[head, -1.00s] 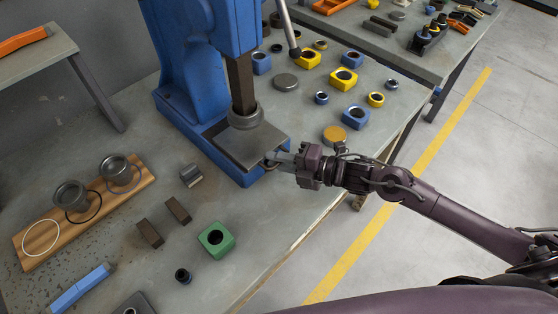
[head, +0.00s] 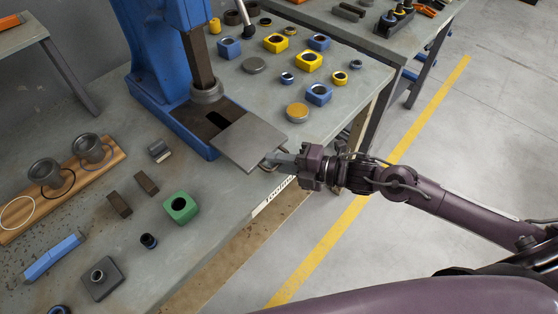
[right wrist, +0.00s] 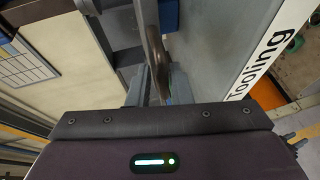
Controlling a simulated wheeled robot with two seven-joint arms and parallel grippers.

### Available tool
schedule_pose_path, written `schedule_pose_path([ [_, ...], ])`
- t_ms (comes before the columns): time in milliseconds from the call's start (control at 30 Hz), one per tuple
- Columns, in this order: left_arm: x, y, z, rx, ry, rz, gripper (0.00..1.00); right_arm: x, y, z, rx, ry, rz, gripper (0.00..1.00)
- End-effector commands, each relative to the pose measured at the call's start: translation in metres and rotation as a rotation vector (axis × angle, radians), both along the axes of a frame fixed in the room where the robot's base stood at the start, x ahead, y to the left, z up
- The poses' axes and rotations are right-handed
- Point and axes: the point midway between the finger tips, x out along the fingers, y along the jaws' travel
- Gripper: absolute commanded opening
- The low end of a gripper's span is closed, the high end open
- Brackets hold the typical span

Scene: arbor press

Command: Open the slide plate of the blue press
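The blue press (head: 158,75) stands on the workbench, with its ram (head: 200,62) above the base. Its grey slide plate (head: 249,141) is pulled out toward the right, and a dark slot shows in the base (head: 205,122) behind it. My right gripper (head: 274,160) is at the plate's handle (head: 268,165) on its near right edge. In the right wrist view the fingers (right wrist: 158,85) are closed around the curved handle (right wrist: 154,45). My left gripper is not in view.
Blue and yellow blocks (head: 308,61) and rings lie right of the press. A green block (head: 181,207), dark bars (head: 118,204) and a wooden board (head: 62,190) with cups lie to the left. The bench front edge, labelled Tooling (head: 272,196), is below the plate.

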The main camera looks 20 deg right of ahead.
Motion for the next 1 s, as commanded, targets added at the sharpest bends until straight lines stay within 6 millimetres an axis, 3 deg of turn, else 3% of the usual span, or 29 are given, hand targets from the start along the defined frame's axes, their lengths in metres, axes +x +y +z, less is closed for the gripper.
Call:
schedule_pose_path([
  [33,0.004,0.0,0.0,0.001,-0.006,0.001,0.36,-0.005,-0.001,-0.012,-0.014,0.028,0.002,0.23],
  [100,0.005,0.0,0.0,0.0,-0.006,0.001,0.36,-0.005,-0.001,-0.012,-0.012,0.026,0.003,0.3],
  [433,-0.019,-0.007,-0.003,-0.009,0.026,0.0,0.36,-0.003,0.0,-0.007,-0.008,0.017,0.003,0.3],
  [633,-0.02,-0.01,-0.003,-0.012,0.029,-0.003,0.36,-0.004,-0.002,-0.006,-0.007,0.014,0.003,0.3],
  [1000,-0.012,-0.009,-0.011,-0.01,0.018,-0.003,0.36,-0.033,-0.045,0.003,-0.012,0.016,0.004,0.3],
])
